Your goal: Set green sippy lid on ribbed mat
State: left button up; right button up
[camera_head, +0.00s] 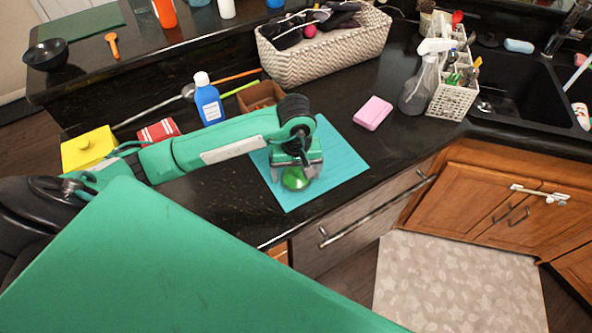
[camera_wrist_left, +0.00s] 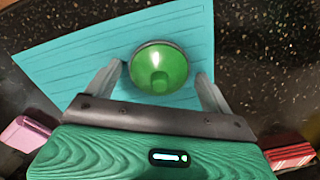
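The green sippy lid (camera_head: 295,179) is a round, bright green dome with a small spout. It also shows in the wrist view (camera_wrist_left: 160,66), between my left fingers. The turquoise ribbed mat (camera_head: 343,163) lies on the black counter near its front edge, and its ribs show in the wrist view (camera_wrist_left: 75,60). The lid appears to be over the mat; whether it touches the mat is hard to tell. My left gripper (camera_head: 297,178) is above the mat, pointing down. Its fingers stand apart with a small gap on each side of the lid (camera_wrist_left: 160,72). My right gripper is not in view.
A pink sponge (camera_head: 373,113) lies right of the mat. A wicker basket (camera_head: 325,50) is at the back; the sink (camera_head: 520,95) is right.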

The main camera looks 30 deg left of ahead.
aim_at(296, 171)
pick_arm(q)
jog(key=shift+r, duration=0.1)
jog(key=shift+r, duration=0.15)
notch_tip(296, 171, up, 12)
jog(key=b, duration=0.3)
dwell(0.6)
